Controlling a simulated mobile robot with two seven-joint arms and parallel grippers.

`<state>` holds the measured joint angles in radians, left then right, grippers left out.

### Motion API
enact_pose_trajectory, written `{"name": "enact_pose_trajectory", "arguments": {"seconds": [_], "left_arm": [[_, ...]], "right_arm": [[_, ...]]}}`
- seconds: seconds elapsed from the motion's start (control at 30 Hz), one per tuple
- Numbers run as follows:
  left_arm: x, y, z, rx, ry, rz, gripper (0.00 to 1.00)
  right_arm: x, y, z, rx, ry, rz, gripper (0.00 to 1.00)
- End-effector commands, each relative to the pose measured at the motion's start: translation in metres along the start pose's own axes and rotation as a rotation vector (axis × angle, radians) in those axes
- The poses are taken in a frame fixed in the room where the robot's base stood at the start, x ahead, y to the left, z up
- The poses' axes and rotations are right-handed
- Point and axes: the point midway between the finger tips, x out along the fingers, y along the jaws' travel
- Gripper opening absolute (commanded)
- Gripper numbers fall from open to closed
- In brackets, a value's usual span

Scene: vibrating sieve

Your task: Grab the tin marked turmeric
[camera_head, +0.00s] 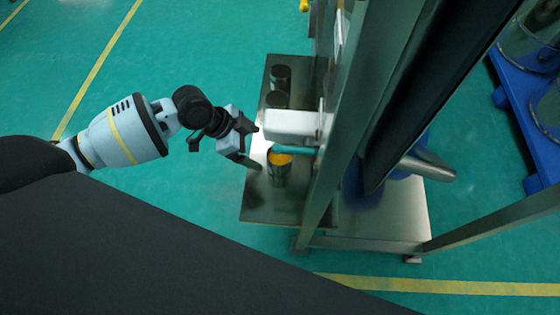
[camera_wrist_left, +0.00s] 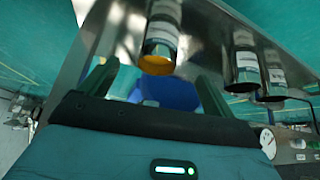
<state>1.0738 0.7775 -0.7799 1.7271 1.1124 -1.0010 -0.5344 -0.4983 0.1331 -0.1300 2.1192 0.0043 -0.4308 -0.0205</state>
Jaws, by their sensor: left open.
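A metal tin with yellow-orange contents (camera_head: 279,170) stands on the steel shelf (camera_head: 262,210). It fits turmeric by colour, but I cannot read its label. The left wrist view shows this tin (camera_wrist_left: 161,36) ahead of the fingers, between their lines. My left gripper (camera_head: 252,146) is open and empty, just left of the tin and apart from it. Its two fingers (camera_wrist_left: 158,72) are spread in the left wrist view. Two darker tins, one (camera_head: 280,75) behind the other (camera_head: 276,99), stand farther back on the shelf. My right gripper is not in view.
A white box-like part (camera_head: 291,125) with a teal bar (camera_head: 293,149) juts over the shelf close to the tin. A steel frame post (camera_head: 345,125) rises just right of the shelf. Green floor (camera_head: 200,50) to the left is free.

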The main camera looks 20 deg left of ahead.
Motion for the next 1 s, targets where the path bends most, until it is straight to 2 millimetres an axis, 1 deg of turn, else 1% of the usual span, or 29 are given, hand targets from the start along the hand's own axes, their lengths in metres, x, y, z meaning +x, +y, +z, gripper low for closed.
{"name": "enact_pose_trajectory", "arguments": {"seconds": [0.03, 0.2, 0.33, 0.57, 0.63, 0.9, 1.0], "left_arm": [[0.011, 0.001, 0.0, -0.001, 0.002, 0.003, 0.89], [0.037, 0.001, 0.001, -0.002, 0.0, 0.003, 0.89], [0.049, 0.001, 0.001, -0.001, 0.0, 0.001, 0.89], [0.052, 0.001, 0.0, 0.0, 0.001, 0.0, 0.89], [0.057, 0.001, 0.0, 0.0, 0.001, 0.002, 0.89], [0.098, 0.001, 0.001, -0.001, 0.0, 0.003, 0.89], [0.108, 0.001, 0.001, -0.002, 0.001, 0.002, 0.89]], "right_arm": [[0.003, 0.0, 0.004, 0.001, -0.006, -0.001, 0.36], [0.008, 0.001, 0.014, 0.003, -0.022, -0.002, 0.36], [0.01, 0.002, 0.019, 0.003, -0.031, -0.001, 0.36], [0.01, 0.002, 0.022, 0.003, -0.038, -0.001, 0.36], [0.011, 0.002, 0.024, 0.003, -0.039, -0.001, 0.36], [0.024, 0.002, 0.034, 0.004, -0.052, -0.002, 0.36], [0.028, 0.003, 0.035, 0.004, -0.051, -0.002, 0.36]]}}
